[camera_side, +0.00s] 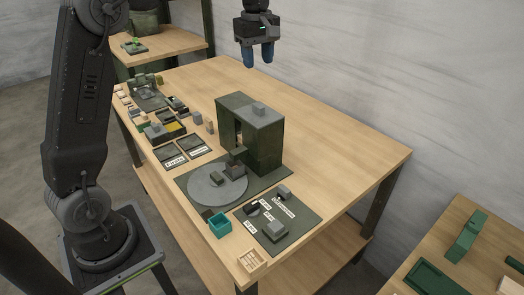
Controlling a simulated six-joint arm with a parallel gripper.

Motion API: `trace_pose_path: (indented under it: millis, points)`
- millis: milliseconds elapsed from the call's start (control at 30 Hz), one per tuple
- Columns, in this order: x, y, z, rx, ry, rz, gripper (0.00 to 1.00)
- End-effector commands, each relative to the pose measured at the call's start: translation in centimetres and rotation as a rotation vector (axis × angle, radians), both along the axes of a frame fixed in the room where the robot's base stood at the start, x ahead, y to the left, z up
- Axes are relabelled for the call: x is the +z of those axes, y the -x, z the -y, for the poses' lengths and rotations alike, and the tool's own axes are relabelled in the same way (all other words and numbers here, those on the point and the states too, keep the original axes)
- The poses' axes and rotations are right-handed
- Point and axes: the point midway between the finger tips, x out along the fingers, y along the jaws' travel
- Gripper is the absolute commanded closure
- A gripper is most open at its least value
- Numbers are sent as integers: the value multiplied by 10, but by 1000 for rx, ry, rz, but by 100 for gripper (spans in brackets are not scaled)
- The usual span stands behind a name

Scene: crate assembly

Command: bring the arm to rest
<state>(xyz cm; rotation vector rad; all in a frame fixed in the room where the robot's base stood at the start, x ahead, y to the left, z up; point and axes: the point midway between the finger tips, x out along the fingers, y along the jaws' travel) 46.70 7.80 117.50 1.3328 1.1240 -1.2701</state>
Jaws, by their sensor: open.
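My gripper (258,54) hangs above the far part of the wooden table, fingers pointing down. Its two blue fingertips are apart, with nothing between them. It is clear of the table and of every object on it. My dark arm stands at the left of the picture; the links joining it to the gripper are out of the frame at the top.
A dark green cabinet (262,145) with a grey block on top stands mid-table. Before it lie a round grey plate (205,190), a teal bin (219,226), a small wooden crate (251,262) and a labelled mat (300,228). The table's right side is clear.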

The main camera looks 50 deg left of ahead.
Motion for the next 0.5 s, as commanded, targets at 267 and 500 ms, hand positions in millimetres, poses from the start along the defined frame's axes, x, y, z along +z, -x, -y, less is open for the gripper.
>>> trace_pose_path:
  millis: [267, 500]
  points:
    - [25, 91, 62, -497, -83, 147, 55]
    - [6, 178, 101, -937, -200, 263, 55]
